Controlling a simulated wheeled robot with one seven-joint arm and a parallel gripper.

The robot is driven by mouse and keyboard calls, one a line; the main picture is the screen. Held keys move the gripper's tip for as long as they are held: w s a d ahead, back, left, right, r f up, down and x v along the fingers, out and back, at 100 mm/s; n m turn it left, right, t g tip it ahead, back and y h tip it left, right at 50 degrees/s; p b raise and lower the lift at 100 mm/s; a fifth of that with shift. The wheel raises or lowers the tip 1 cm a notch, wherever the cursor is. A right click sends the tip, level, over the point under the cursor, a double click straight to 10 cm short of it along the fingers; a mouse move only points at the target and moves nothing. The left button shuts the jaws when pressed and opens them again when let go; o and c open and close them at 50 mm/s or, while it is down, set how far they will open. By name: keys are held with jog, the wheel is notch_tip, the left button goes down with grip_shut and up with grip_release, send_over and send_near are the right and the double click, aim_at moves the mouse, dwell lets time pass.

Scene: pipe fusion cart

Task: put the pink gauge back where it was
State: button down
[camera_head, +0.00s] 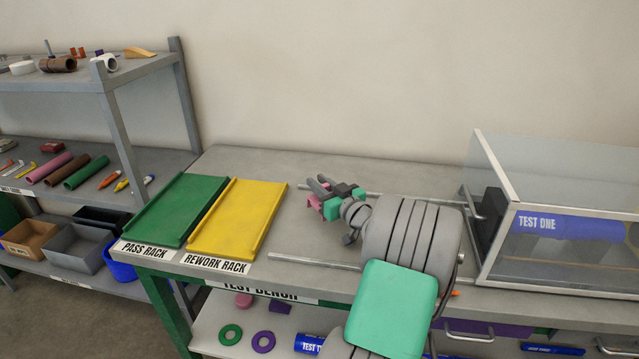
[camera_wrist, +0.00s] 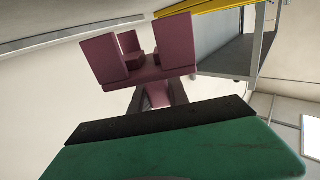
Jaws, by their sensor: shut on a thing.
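The pink gauge (camera_head: 314,202) is in my gripper (camera_head: 322,190), above the test bench (camera_head: 370,173) and to the right of the yellow rack. In the wrist view the gauge (camera_wrist: 140,62) is a forked block with upright prongs and a stem. The stem sits between my dark fingers (camera_wrist: 158,98), which are shut on it. In the head view my gripper partly hides the gauge. I cannot tell the gauge's former place from these frames.
The green pass rack (camera_head: 178,208) and yellow rework rack (camera_head: 238,217) look empty. A clear-sided test box (camera_head: 560,250) stands at right. Metal rails (camera_head: 315,262) run along the bench. The lower shelf holds a pink block (camera_head: 243,300), a green ring (camera_head: 230,334) and a purple ring (camera_head: 264,341).

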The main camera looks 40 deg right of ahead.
jog(key=shift+f+b, duration=0.2)
jog(key=shift+b, duration=0.25)
jog(key=shift+a+f+b, duration=0.1)
jog(key=shift+f+b, duration=0.25)
jog(key=shift+b, duration=0.15)
